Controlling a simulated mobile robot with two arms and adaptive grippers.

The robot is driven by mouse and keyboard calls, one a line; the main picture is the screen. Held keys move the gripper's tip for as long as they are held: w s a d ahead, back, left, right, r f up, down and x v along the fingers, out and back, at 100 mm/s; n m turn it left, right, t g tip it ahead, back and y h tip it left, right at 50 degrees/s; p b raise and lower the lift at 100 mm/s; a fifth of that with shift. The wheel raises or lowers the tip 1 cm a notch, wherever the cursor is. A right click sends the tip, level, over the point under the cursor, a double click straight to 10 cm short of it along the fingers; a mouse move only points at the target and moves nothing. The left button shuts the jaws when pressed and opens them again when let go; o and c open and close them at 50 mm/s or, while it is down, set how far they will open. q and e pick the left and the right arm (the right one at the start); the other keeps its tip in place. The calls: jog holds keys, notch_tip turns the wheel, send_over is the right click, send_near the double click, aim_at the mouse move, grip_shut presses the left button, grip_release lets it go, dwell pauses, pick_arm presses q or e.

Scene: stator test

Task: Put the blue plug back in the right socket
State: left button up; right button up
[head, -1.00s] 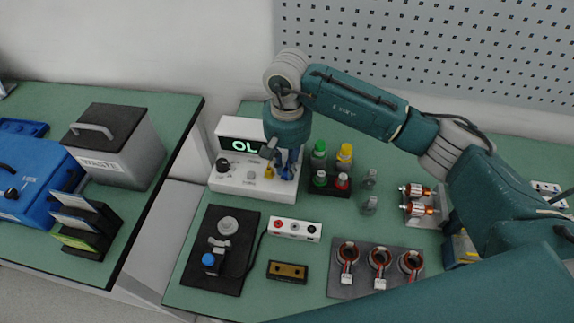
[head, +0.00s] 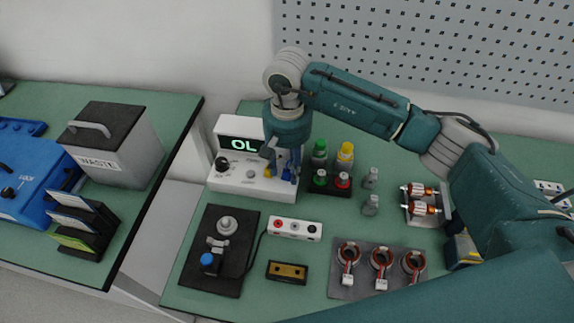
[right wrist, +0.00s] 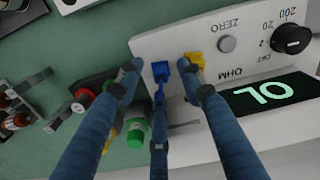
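The blue plug (right wrist: 160,71) stands at the right socket of the white ohm meter (head: 228,182); the wrist view does not show how deep it sits. The yellow plug (right wrist: 194,62) is beside it, at the neighbouring socket nearer the ZERO button. My right gripper (head: 284,172) is over the socket end of the meter, pointing down. In the right wrist view its blue fingers (right wrist: 160,76) are spread around the blue plug, with a white gap between the plug and the two outer fingers. The third finger is in line with the plug; contact is unclear. My left gripper is out of view.
The meter display (head: 242,146) reads OL. Green and yellow bottles (head: 345,153) stand close right of the gripper. In front are a dark fixture plate (head: 240,270), a white socket strip (head: 294,229) and a tray of stators (head: 341,292). A waste bin (head: 134,159) stands left.

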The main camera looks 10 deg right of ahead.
notch_tip(320, 180, up, 12)
dwell(0.5)
dwell(0.7)
